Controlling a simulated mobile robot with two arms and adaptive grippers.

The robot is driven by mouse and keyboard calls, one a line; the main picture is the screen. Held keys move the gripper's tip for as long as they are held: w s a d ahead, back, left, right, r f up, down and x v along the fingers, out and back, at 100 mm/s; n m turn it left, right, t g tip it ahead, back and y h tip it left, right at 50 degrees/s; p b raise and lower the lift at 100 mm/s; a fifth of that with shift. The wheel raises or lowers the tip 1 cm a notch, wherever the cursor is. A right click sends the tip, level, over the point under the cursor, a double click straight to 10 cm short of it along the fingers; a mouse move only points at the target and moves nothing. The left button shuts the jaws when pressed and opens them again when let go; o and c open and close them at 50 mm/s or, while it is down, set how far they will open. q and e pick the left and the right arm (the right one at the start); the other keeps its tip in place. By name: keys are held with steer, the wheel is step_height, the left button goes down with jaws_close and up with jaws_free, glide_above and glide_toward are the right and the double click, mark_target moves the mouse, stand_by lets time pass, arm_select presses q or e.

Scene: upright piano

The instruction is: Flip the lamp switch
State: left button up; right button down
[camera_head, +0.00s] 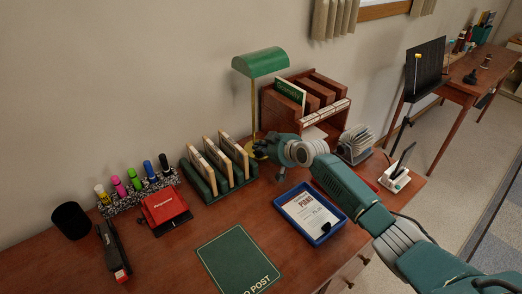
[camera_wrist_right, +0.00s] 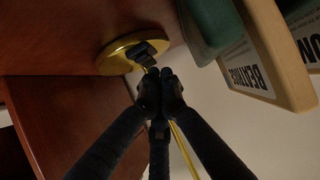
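The desk lamp has a green shade (camera_head: 262,62) and a thin brass pole (camera_head: 253,105). Its round brass base (camera_wrist_right: 112,62) shows in the wrist view, with a dark switch (camera_wrist_right: 147,48) on it. My right gripper (camera_head: 262,150) is at the foot of the lamp in the head view and hides most of the base. In the wrist view the dark fingertips of my right gripper (camera_wrist_right: 162,75) are together, with nothing seen between them. They point at the base right beside the switch; I cannot tell whether they touch it. My left gripper is not in view.
A green rack with upright cards (camera_head: 212,192) stands close left of the lamp. A wooden organizer (camera_head: 330,97) stands behind the gripper at right. A blue tray (camera_head: 322,240) lies in front. A red box (camera_head: 164,206) and a black stapler (camera_head: 112,250) are at left.

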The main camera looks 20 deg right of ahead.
mark_target(259, 154)
steer(key=shift+r, duration=0.1)
step_height(259, 154, up, 5)
steer(key=p, duration=0.4)
steer(key=shift+a+f, duration=0.15)
steer(key=shift+f, duration=0.05)
steer(key=s+d+r, duration=0.1)
steer(key=s+d, duration=0.2)
steer(key=s, duration=0.6)
steer(key=shift+d+r+b, duration=0.3)
steer(key=shift+r, duration=0.05)
steer(key=shift+r, duration=0.1)
